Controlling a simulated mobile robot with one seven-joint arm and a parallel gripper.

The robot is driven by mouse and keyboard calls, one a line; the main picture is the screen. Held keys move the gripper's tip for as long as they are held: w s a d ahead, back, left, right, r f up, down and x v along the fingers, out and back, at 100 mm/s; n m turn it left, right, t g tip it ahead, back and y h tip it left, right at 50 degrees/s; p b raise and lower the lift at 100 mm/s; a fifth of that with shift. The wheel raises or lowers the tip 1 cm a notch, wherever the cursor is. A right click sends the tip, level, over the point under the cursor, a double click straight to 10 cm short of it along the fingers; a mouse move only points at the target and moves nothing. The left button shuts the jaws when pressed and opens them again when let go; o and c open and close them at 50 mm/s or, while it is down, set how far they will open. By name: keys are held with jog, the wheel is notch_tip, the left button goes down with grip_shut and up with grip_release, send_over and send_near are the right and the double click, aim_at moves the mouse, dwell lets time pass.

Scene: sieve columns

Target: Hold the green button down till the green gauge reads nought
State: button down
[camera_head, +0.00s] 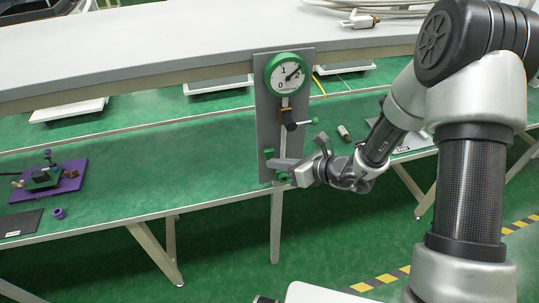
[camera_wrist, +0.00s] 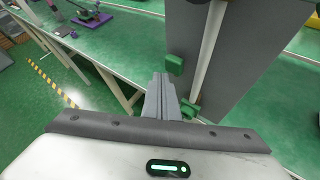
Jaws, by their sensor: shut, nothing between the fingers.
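The green-rimmed gauge (camera_head: 285,75) is at the top of an upright grey panel (camera_head: 267,115). Its dark needle points to the upper right, near the 2 and away from the 0. Low on the panel are two small green parts, an upper one (camera_head: 269,153) and a lower one (camera_head: 282,177). They also show in the wrist view, one higher (camera_wrist: 174,64) and one lower (camera_wrist: 190,109); which is the button I cannot tell. My gripper (camera_head: 272,163) is shut and empty, its fingers (camera_wrist: 160,80) beside these parts. Whether it touches either is unclear.
A pipe with a dark valve (camera_head: 288,118) and a green-tipped handle (camera_head: 314,121) runs below the gauge. A purple base (camera_head: 70,182) with a small device stands on the green bench at left. A white-grey bench top (camera_head: 150,45) lies behind.

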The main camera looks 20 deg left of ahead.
jog(key=shift+w, duration=0.1)
jog(key=shift+w+a, duration=0.2)
jog(key=shift+w, duration=0.05)
jog(key=shift+w+a, duration=0.3)
jog(key=shift+w, duration=0.2)
dwell(1.6)
jog(key=shift+b, duration=0.3)
dwell(0.4)
jog(key=shift+s+d, duration=0.5)
jog(key=shift+s, duration=0.35)
jog(key=shift+s+b, duration=0.1)
jog(key=shift+b, duration=0.2)
jog(key=s+d, duration=0.1)
jog(key=s, duration=0.1)
jog(key=s+d+b, duration=0.1)
jog(key=s, duration=0.1)
jog(key=shift+d, duration=0.3)
